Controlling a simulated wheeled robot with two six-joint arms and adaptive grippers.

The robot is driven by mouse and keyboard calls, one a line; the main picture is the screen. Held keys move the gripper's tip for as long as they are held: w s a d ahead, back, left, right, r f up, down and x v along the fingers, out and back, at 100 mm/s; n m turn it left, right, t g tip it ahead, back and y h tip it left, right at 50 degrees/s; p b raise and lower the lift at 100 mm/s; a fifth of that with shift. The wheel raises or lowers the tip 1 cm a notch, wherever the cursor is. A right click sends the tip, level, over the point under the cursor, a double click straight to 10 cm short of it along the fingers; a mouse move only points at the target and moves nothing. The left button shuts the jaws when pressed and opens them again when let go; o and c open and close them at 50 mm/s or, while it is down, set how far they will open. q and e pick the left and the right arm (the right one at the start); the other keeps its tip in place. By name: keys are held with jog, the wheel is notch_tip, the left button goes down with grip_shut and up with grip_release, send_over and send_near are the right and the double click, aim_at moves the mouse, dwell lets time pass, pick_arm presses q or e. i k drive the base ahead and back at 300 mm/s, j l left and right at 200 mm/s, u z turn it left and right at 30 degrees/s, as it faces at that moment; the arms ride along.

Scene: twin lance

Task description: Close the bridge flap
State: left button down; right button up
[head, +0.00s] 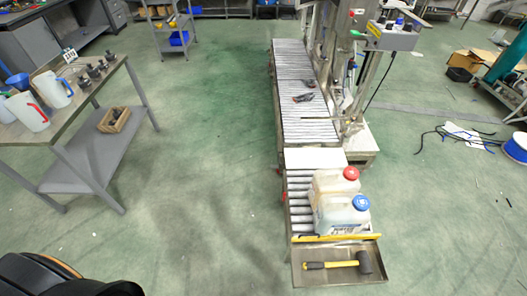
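A pale flat plate (314,158), which looks like the bridge flap, lies between the long roller conveyor (308,125) and the short front roller section (299,200). It appears about level with the rollers. I cannot tell whether it is fully seated at both edges. Neither of my grippers is in the head view.
Two jugs, one with a red cap (351,173) and one with a blue cap (361,203), stand on the front rollers. A mallet (335,265) lies in the front tray (340,280). A workbench (75,115) stands left. Green floor (210,170) between is clear.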

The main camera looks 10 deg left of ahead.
aim_at(295, 159)
jog(key=j, duration=0.65)
jog(key=i+z, duration=0.1)
jog(key=z, duration=0.25)
jog(key=j+z, duration=0.15)
jog(key=z, duration=0.2)
jog(key=i+j+z, duration=0.1)
jog(key=z, duration=0.2)
jog(key=i+j+z, duration=0.1)
jog(key=j+z, duration=0.35)
jog(key=j, duration=0.8)
jog(key=k+j+z, duration=0.1)
jog(key=j+z, duration=0.3)
jog(key=j, duration=0.85)
